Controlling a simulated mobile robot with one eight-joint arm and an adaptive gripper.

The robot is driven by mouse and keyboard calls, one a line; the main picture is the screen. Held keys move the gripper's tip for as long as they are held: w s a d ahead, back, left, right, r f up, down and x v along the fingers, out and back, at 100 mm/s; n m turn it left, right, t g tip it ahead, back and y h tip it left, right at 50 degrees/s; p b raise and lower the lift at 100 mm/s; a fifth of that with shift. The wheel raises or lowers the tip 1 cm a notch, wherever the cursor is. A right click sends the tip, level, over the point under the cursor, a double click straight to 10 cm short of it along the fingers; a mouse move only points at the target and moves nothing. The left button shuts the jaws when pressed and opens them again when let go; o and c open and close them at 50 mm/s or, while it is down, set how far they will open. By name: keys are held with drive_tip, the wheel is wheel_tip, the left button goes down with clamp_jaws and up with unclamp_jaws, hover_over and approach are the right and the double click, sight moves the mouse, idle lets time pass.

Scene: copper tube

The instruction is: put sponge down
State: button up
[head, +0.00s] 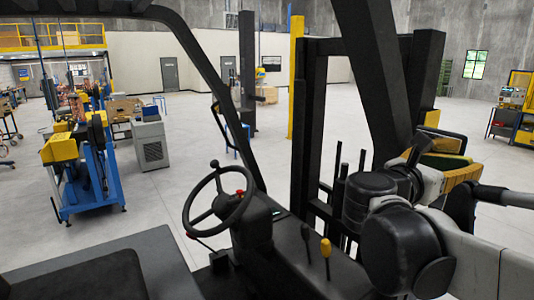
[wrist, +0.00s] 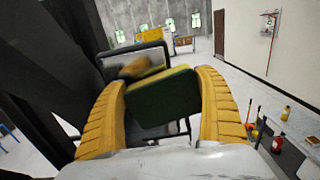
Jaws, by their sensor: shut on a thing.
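My gripper (wrist: 163,82) has two ribbed yellow fingers closed on a green sponge (wrist: 163,104) from either side in the wrist view. The sponge is a dark green block with a lighter, yellowish edge along its top. In the head view the sponge (head: 446,162) is a green patch at the right, partly hidden by my arm and the gripper (head: 448,168). It is held up in the air beside the black vehicle frame. A dark-framed mirror (wrist: 138,64) is just beyond the sponge, and a blurred tan shape shows on it. I cannot tell whether they touch.
A vehicle with a steering wheel (head: 220,208), levers (head: 326,248) and black posts (head: 300,140) stands close by. A blue machine (head: 88,175) and a grey cabinet (head: 150,142) are at the left. Bottles (wrist: 279,142) are at the wrist view's lower right. Open floor (head: 250,115) lies beyond.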

sight(424, 158)
drive_tip(key=v, duration=0.9)
drive_tip(key=x, duration=0.8)
drive_tip(key=shift+w+d, duration=0.15)
drive_tip(key=shift+d, duration=0.2)
drive_tip(key=w, duration=0.1)
drive_tip(key=w+a, duration=0.1)
drive_tip(key=w, duration=0.1)
drive_tip(key=shift+a+f+b, duration=0.1)
drive_tip(key=shift+a+b, duration=0.15)
drive_tip(key=shift+b, duration=0.15)
drive_tip(key=shift+w+a, duration=0.25)
drive_tip(key=shift+a, duration=0.1)
drive_tip(key=shift+s, duration=0.1)
drive_tip(key=shift+d, duration=0.15)
